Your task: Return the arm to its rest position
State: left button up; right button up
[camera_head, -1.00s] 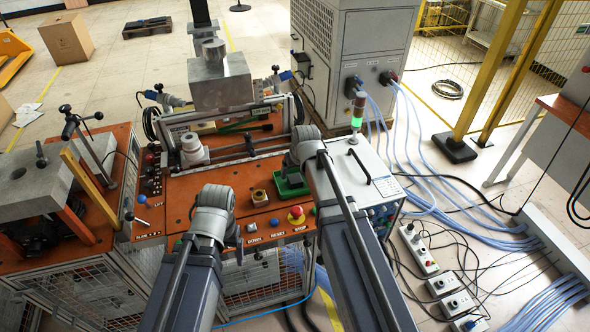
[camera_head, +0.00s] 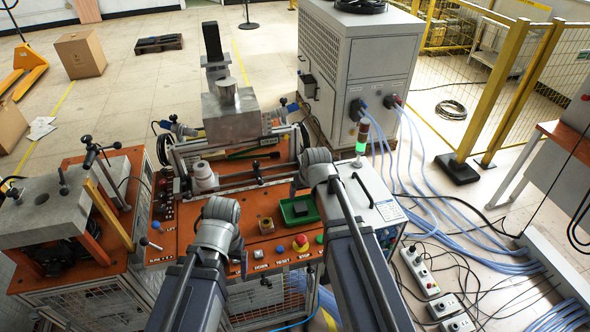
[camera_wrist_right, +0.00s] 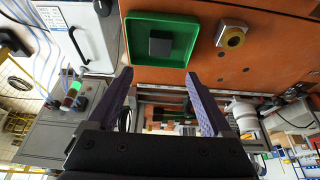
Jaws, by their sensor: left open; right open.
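My left arm comes in from the lower left in the head view. Its gripper (camera_head: 243,262) points down and away over the front of the orange bench; only a dark finger shows beside the wrist, apart from any object. My right arm reaches up beside the green tray (camera_head: 284,219). Its gripper (camera_head: 297,186) is mostly hidden behind the wrist. In the right wrist view, the right gripper (camera_wrist_right: 159,76) has its two purple fingers spread wide with nothing between them. The green tray (camera_wrist_right: 132,50) with a dark block (camera_wrist_right: 161,44) in it lies beyond the fingertips.
A metal block (camera_head: 232,119) stands behind. A white box with a black handle (camera_head: 376,204) is close right of my right arm.

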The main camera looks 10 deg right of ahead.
aim_at(300, 205)
jog(key=shift+f, duration=0.15)
jog(key=b+x, duration=1.1)
jog(key=x, duration=0.1)
dwell(0.3)
